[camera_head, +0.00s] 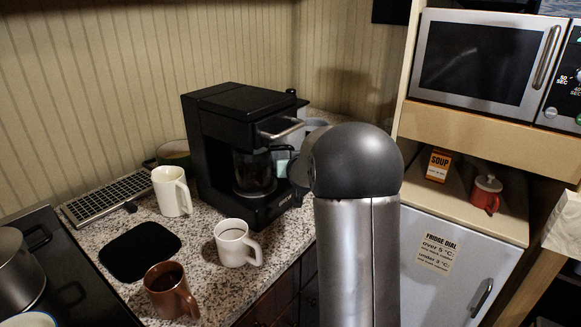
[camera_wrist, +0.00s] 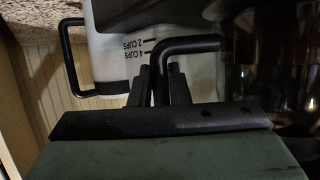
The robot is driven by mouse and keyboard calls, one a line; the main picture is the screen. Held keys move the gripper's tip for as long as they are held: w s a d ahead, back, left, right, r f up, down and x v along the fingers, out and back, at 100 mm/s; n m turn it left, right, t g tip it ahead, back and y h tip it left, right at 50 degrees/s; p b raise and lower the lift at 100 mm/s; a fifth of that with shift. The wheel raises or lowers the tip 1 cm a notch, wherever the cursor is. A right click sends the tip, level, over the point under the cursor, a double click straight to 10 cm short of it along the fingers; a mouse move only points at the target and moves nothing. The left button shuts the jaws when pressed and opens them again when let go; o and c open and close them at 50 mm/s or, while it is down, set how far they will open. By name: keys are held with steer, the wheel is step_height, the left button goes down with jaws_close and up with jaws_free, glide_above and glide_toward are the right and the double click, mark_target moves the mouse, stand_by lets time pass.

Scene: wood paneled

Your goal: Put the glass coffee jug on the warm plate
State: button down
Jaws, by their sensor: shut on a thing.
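The glass coffee jug (camera_head: 254,172) is dark and see-through. It is upright inside the black coffee maker (camera_head: 235,103), above its base, where the warm plate is mostly hidden. I cannot tell whether the jug touches the plate. In the wrist view the jug's dark glass (camera_wrist: 275,60) fills the right side. My gripper (camera_wrist: 160,82) is shut on the jug's black bent handle (camera_wrist: 190,43). In the head view my arm covers most of the gripper, just right of the coffee maker.
A white mug (camera_head: 230,243), a cream mug (camera_head: 170,192), a brown mug (camera_head: 168,292) and a black mat (camera_head: 139,251) lie left and in front on the speckled counter. A container with cup markings (camera_wrist: 112,48) stands beside the handle. A microwave (camera_head: 480,62) is at right.

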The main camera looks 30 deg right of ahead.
steer(key=shift+f, duration=0.2)
steer(key=c, duration=1.4)
jaws_free()
steer(key=shift+o, duration=0.2)
steer(key=shift+r, duration=0.2)
steer(key=shift+s+r, duration=0.1)
steer(key=shift+s, duration=0.1)
steer(key=b+v, duration=0.1)
steer(key=v, duration=1)
steer(key=shift+s, duration=0.25)
steer(key=shift+a, duration=0.15)
